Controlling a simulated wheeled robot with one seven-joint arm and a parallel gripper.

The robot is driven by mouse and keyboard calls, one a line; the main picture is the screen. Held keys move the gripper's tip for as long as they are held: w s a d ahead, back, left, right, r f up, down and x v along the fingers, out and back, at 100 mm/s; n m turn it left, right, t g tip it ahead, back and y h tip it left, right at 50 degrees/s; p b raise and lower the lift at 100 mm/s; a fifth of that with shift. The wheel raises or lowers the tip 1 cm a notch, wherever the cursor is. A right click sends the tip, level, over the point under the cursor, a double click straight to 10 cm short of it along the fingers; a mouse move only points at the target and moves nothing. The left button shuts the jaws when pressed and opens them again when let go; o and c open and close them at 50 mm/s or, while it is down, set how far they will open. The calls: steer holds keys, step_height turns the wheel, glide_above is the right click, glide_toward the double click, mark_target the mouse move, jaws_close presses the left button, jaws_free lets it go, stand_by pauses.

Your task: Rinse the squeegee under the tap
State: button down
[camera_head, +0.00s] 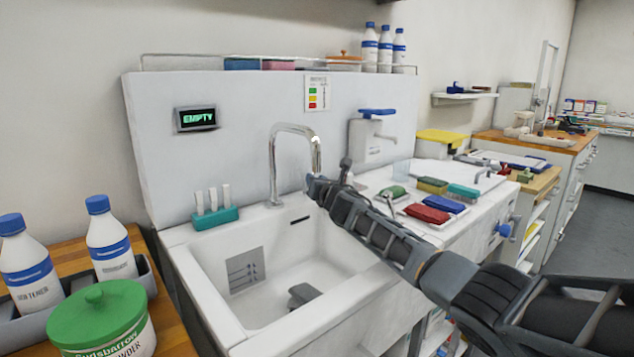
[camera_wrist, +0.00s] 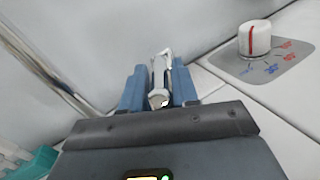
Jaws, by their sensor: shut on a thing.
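My gripper (camera_head: 316,187) is over the back right part of the sink (camera_head: 207,291), close to the chrome tap (camera_head: 272,165). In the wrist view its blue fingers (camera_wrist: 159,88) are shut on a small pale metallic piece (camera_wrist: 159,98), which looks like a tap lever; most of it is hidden. The tap's pipe (camera_wrist: 62,82) passes left of the fingers. A dark grey thing (camera_head: 303,294) lies on the sink floor; I cannot tell whether it is the squeegee. I see no clear water stream.
A temperature knob (camera_wrist: 255,38) stands right of the fingers. A teal holder (camera_head: 215,218) with white handles is on the sink's back left rim. Coloured brushes or pads, one red (camera_head: 427,213), lie on the right counter. Bottles (camera_head: 110,242) and a green-lidded tub (camera_head: 97,315) stand left.

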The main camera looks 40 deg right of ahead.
steer(key=shift+r, duration=0.1)
steer(key=shift+s+d+r+n+y+p, duration=0.1)
steer(key=shift+d+n+y+p, duration=0.15)
steer(key=shift+y+p, duration=0.15)
steer(key=shift+d+r+n+y+p, duration=0.1)
steer(key=shift+n+y+p, duration=0.15)
steer(key=shift+y+p, duration=0.15)
steer(key=shift+d+f+n+t+y, duration=0.2)
steer(key=shift+n+y, duration=0.25)
steer(key=shift+y, duration=0.15)
steer(key=shift+d+f+n+t+y, duration=0.1)
steer(key=shift+d+n+t+y, duration=0.1)
steer(key=shift+n+y, duration=0.35)
steer(key=shift+r, duration=0.1)
steer(key=c, duration=1.1)
jaws_free()
steer(key=shift+o, duration=0.2)
steer(key=shift+s, duration=0.1)
steer(key=s+p, duration=0.3)
steer(key=s, duration=0.4)
steer(key=shift+s+a+p, duration=0.3)
steer(key=shift+s+a, duration=0.05)
